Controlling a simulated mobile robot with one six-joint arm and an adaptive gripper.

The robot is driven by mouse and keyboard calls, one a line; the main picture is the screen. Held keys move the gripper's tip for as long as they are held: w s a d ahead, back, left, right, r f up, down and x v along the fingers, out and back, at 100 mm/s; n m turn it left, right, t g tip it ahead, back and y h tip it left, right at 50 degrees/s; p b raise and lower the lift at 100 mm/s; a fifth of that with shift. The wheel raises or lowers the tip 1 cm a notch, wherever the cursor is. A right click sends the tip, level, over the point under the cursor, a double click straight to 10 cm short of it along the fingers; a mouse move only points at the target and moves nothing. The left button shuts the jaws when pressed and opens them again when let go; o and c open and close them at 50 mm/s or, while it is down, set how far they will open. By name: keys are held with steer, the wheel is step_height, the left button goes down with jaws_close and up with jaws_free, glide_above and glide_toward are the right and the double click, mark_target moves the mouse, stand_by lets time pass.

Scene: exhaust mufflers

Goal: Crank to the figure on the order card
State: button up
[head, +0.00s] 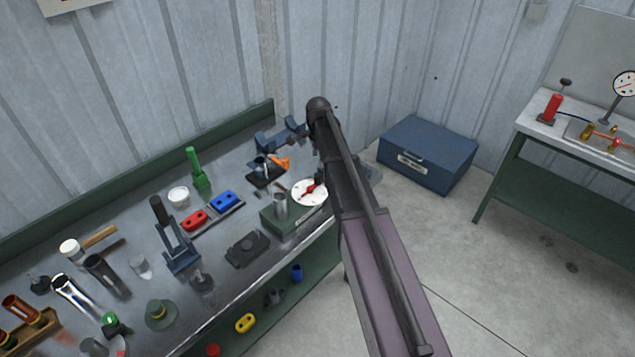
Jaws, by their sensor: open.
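A white round dial (306,194) with a red pointer sits on the workbench, beside a green box (283,222) with a grey metal cylinder (280,204) on top. The dial's marks are too small to read, and its right edge is close to my arm in the picture. I cannot make out a crank handle. A pale card (72,4) on the wall is cut off at the top left; no figure on it can be read. My arm rises from the bottom across the middle, and my gripper is hidden behind it or too dark to pick out.
The workbench holds a blue vise (278,138), red block (194,220), blue block (224,201), blue press (180,250), green bottle (197,170) and mallet (88,242). A blue chest (428,155) stands on the floor. A second table (520,125) is at right; floor between is clear.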

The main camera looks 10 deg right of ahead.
mark_target(318, 175)
steer(key=shift+f+b, duration=4.15)
steer(key=shift+f, duration=0.3)
jaws_close()
